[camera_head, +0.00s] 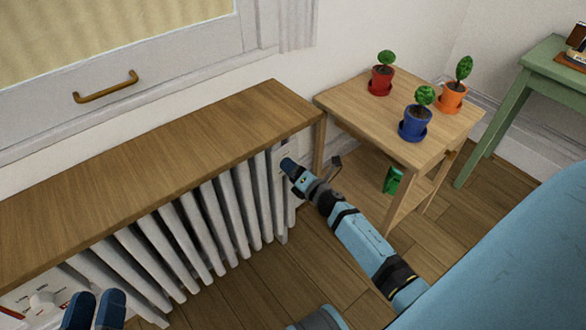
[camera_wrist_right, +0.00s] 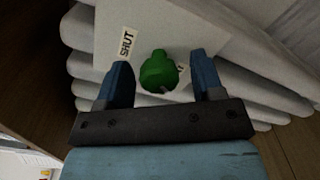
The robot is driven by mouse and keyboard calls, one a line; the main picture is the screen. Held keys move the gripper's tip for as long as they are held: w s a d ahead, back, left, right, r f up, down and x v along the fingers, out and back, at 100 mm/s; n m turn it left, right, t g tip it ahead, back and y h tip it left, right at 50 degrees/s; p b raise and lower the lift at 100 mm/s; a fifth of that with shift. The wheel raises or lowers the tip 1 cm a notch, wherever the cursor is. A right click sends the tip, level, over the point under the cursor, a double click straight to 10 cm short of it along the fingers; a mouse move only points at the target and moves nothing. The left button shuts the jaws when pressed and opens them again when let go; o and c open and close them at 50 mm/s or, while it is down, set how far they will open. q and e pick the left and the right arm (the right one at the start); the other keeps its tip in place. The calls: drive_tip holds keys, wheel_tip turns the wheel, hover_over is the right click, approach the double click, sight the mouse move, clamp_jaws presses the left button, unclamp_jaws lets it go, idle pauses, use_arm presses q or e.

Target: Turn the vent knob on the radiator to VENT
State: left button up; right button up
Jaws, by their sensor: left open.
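The radiator (camera_head: 205,225) stands under a wooden shelf. In the right wrist view, a green vent knob (camera_wrist_right: 157,72) sits on a white panel (camera_wrist_right: 165,30) at its end. A label reading SHUT (camera_wrist_right: 126,44) is up and left of the knob; another label (camera_wrist_right: 181,68), right of it, is mostly covered and unreadable. My right gripper (camera_wrist_right: 162,72) is open, with one finger on each side of the knob. In the head view my right gripper (camera_head: 287,165) is at the radiator's right end and the knob is hidden. My left gripper (camera_head: 94,303) is open and empty at bottom left.
The wooden shelf (camera_head: 140,165) overhangs the radiator. A side table (camera_head: 345,105) with red, blue and orange plant pots stands close to my right arm.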

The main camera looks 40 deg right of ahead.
drive_tip(key=shift+s, duration=0.1)
use_arm(q)
wheel_tip(320, 180, up, 3)
drive_tip(key=shift+a+r+t+p, duration=0.15)
drive_tip(key=shift+t+p, duration=0.45)
drive_tip(key=shift+p, duration=0.5)
use_arm(e)
drive_tip(key=s+d, duration=0.1)
drive_tip(key=s, duration=1.2)
drive_tip(key=shift+s, duration=0.3)
use_arm(q)
drive_tip(key=shift+r, duration=0.1)
